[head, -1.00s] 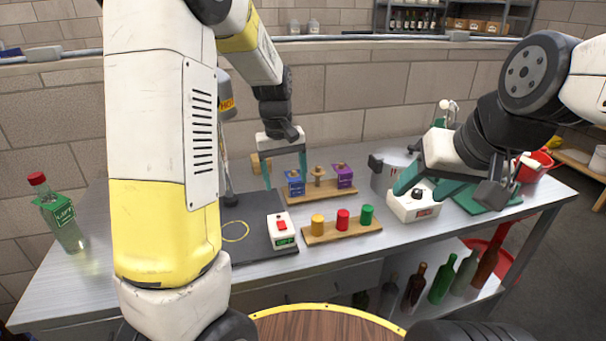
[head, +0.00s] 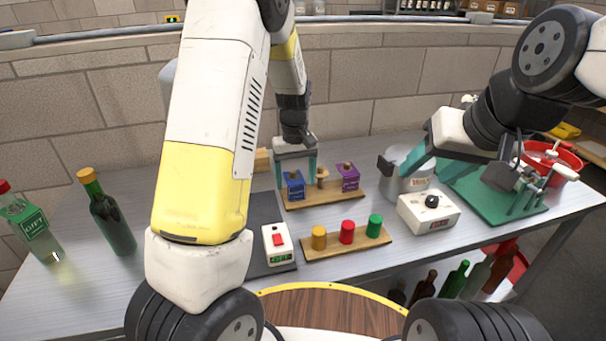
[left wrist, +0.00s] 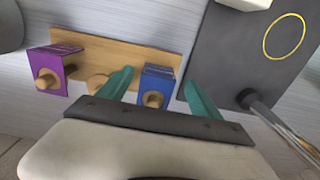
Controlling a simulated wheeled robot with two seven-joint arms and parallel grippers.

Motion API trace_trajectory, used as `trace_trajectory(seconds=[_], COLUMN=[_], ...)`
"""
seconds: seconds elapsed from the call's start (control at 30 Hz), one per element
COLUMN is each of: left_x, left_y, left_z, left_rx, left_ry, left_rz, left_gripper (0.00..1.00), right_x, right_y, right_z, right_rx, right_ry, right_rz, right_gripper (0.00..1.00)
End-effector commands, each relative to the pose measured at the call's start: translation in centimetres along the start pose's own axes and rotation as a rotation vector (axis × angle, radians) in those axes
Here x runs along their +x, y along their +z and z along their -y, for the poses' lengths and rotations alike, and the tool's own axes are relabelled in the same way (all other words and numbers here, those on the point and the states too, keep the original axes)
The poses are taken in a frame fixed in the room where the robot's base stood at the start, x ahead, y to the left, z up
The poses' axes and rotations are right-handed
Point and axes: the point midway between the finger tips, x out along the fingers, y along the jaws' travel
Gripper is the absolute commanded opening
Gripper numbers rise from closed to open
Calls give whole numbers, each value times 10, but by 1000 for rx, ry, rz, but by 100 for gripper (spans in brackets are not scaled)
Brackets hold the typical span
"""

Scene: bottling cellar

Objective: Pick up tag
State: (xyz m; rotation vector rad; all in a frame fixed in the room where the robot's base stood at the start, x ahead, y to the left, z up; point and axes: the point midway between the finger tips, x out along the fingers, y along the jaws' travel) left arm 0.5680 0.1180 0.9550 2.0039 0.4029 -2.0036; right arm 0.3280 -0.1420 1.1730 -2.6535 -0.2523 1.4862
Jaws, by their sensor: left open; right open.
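A blue tag (head: 295,186) hangs on a peg of the wooden peg rack (head: 325,197). A purple tag (head: 347,178) hangs on the right peg, and the middle peg is bare. My left gripper (head: 296,168) is open and empty, pointing down at the blue tag. In the left wrist view, the blue tag (left wrist: 158,84) lies between the open fingers (left wrist: 160,92), with gaps on both sides. The purple tag (left wrist: 50,70) is outside them. My right gripper (head: 437,165) is open, by the metal pot; its fingers are partly hidden.
A board with yellow, red and green cylinders (head: 347,241) stands in front. A white switch box (head: 279,243) sits on the dark mat (head: 264,212). A white knob box (head: 428,213), metal pot (head: 408,183) and green tray (head: 470,190) are at right. Bottles (head: 112,220) stand left.

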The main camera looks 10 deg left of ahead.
Motion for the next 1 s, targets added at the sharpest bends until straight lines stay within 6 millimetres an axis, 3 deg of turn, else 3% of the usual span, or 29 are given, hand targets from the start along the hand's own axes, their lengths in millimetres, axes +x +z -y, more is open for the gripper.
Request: trace_trajectory(seconds=[0.2, 0.5, 0.53, 0.73, 1.0], left_x=[32, 38, 38, 38, 38], left_y=[4, 4, 4, 3, 3], left_z=[-2, -3, -3, -3, -3], left_rx=[0, 1, 1, 0, 0], left_ry=[-1, 1, 1, 1, 1], left_rz=[2, 0, -1, -1, -1], left_gripper=[75, 75, 73, 36, 35], right_x=[0, 0, 0, 0, 0], right_y=[0, 0, 0, 0, 0], right_z=[0, 0, 0, 0, 0], right_rx=[0, 0, 0, 0, 0], right_ry=[0, 0, 0, 0, 0], right_rz=[0, 0, 0, 0, 0], right_gripper=[55, 55, 55, 55, 55])
